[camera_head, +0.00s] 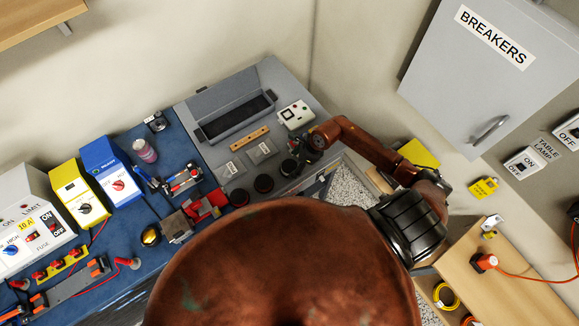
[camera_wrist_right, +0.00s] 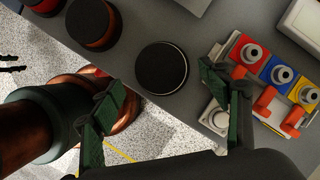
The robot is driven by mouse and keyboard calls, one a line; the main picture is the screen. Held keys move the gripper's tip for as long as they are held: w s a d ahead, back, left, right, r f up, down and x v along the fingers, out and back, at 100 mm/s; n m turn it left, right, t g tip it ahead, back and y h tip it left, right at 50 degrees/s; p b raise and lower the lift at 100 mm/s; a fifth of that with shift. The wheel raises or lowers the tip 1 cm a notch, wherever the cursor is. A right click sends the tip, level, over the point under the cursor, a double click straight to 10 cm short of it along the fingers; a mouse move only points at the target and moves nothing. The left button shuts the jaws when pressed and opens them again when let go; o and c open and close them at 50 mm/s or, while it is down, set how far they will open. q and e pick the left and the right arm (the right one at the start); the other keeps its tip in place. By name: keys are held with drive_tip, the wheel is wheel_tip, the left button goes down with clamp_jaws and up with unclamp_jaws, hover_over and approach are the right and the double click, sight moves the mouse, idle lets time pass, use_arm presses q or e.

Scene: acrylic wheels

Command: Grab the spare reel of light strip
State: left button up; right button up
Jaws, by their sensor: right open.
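A round black disc with a thin pale rim, which looks like a reel, lies flat on the grey bench top; it shows in the wrist view (camera_wrist_right: 160,68) and in the head view (camera_head: 289,167). Two similar black discs lie beside it, one with an orange-brown rim (camera_wrist_right: 92,22) and one with a reddish rim (camera_wrist_right: 44,5). I cannot read which holds light strip. My right gripper (camera_head: 305,149) is open above the pale-rimmed disc. In the wrist view its green fingertips (camera_wrist_right: 163,78) stand apart on either side of the disc. My left gripper does not show.
Red, blue and yellow terminals (camera_wrist_right: 250,52) stand close beside the right finger. A grey tray (camera_head: 235,118), a wooden strip (camera_head: 249,139) and a white meter (camera_head: 296,115) sit behind. A yellow coil (camera_head: 446,296) is on the lower right shelf. My brown body hides the front bench.

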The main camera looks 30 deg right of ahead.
sight(291, 166)
drive_tip(key=shift+p+x, duration=0.4)
drive_tip(key=shift+x, duration=1.45)
drive_tip(key=shift+d, duration=0.1)
drive_tip(key=shift+c, duration=0.4)
drive_tip(key=c, duration=1.3)
